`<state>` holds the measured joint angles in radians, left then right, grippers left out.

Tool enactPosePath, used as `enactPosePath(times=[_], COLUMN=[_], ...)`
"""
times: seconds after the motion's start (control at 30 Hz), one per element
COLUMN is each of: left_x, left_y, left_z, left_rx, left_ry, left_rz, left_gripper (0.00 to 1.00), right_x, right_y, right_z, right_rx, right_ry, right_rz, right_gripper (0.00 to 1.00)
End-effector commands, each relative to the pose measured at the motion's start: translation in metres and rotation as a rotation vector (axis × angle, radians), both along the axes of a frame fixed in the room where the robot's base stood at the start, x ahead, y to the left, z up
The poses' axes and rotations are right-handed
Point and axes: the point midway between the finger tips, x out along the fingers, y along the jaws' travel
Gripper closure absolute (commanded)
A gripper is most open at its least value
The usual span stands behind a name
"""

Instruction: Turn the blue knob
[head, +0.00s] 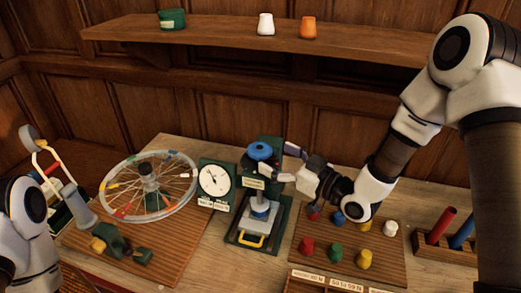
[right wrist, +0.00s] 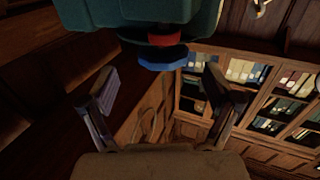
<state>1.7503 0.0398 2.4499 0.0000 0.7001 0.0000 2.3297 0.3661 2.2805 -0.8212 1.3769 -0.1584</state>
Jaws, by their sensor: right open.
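The blue knob (head: 259,150) is a round disc on top of a green press (head: 276,207) at the middle of the bench. My right gripper (head: 289,164) comes in from the right, just right of the knob. Its fingers are open and apart, with nothing between them. In the right wrist view, a blue disc (right wrist: 162,62) below a red band shows just beyond and between the open fingertips (right wrist: 160,88); I cannot tell whether they touch it.
A white dial gauge (head: 214,180) and a spoked wheel (head: 148,187) stand left of the press. A board (head: 300,232) with several coloured knobs lies to the right, beneath my right arm. A rack (head: 440,248) holds red and blue cylinders. A wooden shelf (head: 210,38) hangs above.

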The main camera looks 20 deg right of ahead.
Motion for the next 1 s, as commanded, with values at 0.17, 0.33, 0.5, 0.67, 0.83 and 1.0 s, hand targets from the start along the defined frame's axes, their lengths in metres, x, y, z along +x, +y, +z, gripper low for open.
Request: enactPosePath(times=[0.17, 0.33, 0.5, 0.67, 0.83, 1.0], left_x=[0.0, 0.0, 0.0, 0.0, 0.0, 0.0], left_y=[0.0, 0.0, 0.0, 0.0, 0.0, 0.0], left_z=[0.018, 0.022, 0.021, 0.02, 0.02, 0.01], left_rx=[0.0, 0.0, 0.0, 0.0, 0.0, 0.0], left_ry=[0.001, 0.0, 0.0, 0.001, 0.001, 0.001], left_rz=[0.0, 0.0, 0.0, 0.0, 0.0, 0.0], left_gripper=[0.23, 0.23, 0.23, 0.23, 0.23, 0.23], right_x=[0.029, 0.044, 0.045, 0.045, 0.045, 0.045], right_y=[0.02, 0.029, 0.029, 0.029, 0.029, 0.031], right_z=[0.004, 0.002, 0.0, 0.0, 0.0, -0.004], right_rx=[-0.005, 0.0, 0.001, 0.001, 0.0, -0.001], right_ry=[-0.001, 0.0, 0.001, 0.001, 0.0, 0.001], right_rz=[0.005, 0.001, 0.0, 0.001, 0.001, -0.04], right_gripper=[0.11, 0.11, 0.11, 0.46, 0.71, 0.71])
